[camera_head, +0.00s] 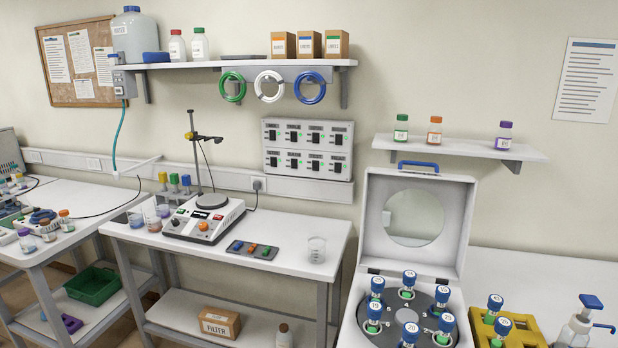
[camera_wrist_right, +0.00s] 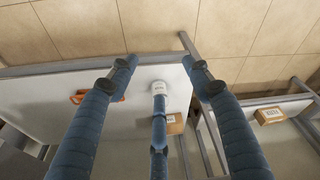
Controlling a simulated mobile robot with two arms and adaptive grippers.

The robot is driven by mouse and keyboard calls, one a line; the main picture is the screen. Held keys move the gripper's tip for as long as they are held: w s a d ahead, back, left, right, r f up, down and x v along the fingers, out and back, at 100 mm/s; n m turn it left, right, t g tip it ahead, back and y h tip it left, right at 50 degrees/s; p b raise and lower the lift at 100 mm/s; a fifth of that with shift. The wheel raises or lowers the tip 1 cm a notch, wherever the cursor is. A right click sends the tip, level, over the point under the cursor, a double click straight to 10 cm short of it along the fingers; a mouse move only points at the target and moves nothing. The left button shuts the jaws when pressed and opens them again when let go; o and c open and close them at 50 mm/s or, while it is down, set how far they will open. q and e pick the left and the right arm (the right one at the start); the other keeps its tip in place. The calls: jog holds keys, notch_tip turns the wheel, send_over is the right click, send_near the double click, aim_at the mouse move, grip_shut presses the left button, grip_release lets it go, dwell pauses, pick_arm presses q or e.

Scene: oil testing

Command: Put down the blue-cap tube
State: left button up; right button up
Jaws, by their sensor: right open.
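Several tubes with blue, numbered caps, such as one at the back (camera_head: 409,278), stand upright in the round rotor (camera_head: 393,309) of the open white centrifuge (camera_head: 372,220). Two similar blue-cap tubes, one behind (camera_head: 494,302) and one in front (camera_head: 502,326), stand in a yellow rack (camera_head: 532,336) to its right. I cannot tell which one the task means. My right gripper (camera_wrist_right: 160,72) shows in the right wrist view with its two blue outer fingers spread apart. A blue segmented piece with a pale end lies between them; I cannot tell exactly what that end is. My left gripper is out of view.
A pump bottle (camera_head: 575,330) stands right of the rack. The middle table holds a hotplate stirrer (camera_head: 203,218), a small dark tray (camera_head: 252,250) and a beaker (camera_head: 316,250). A wall shelf (camera_head: 458,149) with small bottles hangs above the centrifuge's raised lid.

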jog(key=s+f+g+b, duration=0.1)
jog(key=s+f+b, duration=0.4)
jog(key=f, duration=1.4)
jog(key=s+d+f, duration=0.3)
jog(key=s+f, duration=0.9)
jog(key=s, duration=0.3)
jog(key=shift+d+f+g+b, duration=0.15)
jog(key=shift+g+b, duration=0.25)
jog(key=shift+b, duration=0.05)
